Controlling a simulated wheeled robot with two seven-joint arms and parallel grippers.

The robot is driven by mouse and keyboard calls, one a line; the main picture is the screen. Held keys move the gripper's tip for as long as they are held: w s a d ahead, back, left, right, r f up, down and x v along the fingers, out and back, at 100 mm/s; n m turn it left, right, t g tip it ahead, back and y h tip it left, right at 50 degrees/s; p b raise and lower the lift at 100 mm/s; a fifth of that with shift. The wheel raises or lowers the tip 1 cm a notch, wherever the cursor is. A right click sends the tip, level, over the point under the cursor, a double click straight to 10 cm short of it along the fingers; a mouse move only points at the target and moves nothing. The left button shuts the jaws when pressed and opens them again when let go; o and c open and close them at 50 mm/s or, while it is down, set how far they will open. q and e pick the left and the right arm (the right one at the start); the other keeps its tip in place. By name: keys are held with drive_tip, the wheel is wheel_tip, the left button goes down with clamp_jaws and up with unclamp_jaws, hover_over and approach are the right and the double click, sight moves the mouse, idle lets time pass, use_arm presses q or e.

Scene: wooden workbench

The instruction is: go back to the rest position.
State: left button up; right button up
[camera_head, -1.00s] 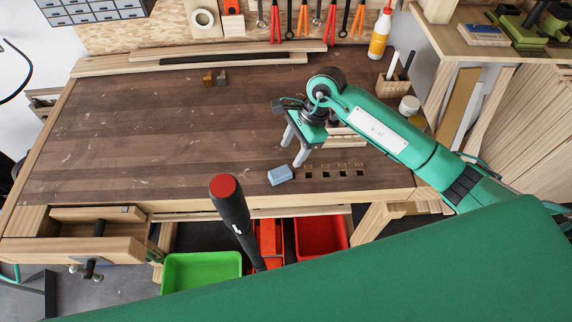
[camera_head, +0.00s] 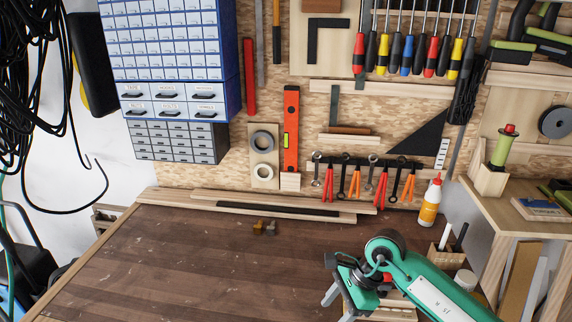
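My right gripper (camera_head: 339,303) is in the lower right of the head view, on the green arm that comes in from the right. It is above the front right part of the wooden workbench (camera_head: 190,270). Its two grey fingers stand apart and nothing shows between them. The fingertips are near the bottom edge of the picture and partly cut off. My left gripper is not in view.
Beside my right arm stand a wooden holder (camera_head: 440,258), a white jar (camera_head: 465,281) and a glue bottle (camera_head: 430,202). Two small brass-coloured pieces (camera_head: 265,228) and wooden strips (camera_head: 250,205) lie at the back. The bench's left and middle are clear.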

drive_tip(key=s+a+r+m+y, duration=0.35)
drive_tip(key=a+r+y, duration=0.35)
drive_tip(key=a, duration=0.4)
wheel_tip(320, 180, up, 9)
drive_tip(key=w+d+m+t+y, duration=0.1)
drive_tip(key=m+t+y, duration=0.7)
drive_tip(key=m+t, duration=0.3)
drive_tip(key=w+d+m+t+h, duration=0.3)
drive_tip(key=d+m+t+h, duration=0.7)
drive_tip(key=m, duration=0.9)
drive_tip(key=s+d+f+m+g+h, duration=0.25)
drive_tip(key=d+f+m+h, duration=0.45)
drive_tip(key=f+m+h, duration=0.45)
drive_tip(key=s+d+f+m+g+y, duration=0.1)
drive_tip(key=s+f+m+g, duration=0.4)
drive_tip(key=s+f+g, duration=0.45)
drive_tip(key=s+d+f+m+g, duration=0.1)
drive_tip(key=s+f+m+g, duration=0.5)
drive_tip(key=s, duration=0.7)
wheel_tip(320, 180, down, 32)
drive_tip(key=n, duration=0.2)
drive_tip(key=s+d+f, duration=0.1)
drive_tip(key=s+f, duration=0.8)
drive_tip(key=s+d+f+g, duration=0.1)
drive_tip(key=s+d+f, duration=0.1)
drive_tip(key=s+f, duration=0.8)
drive_tip(key=shift+d, duration=0.3)
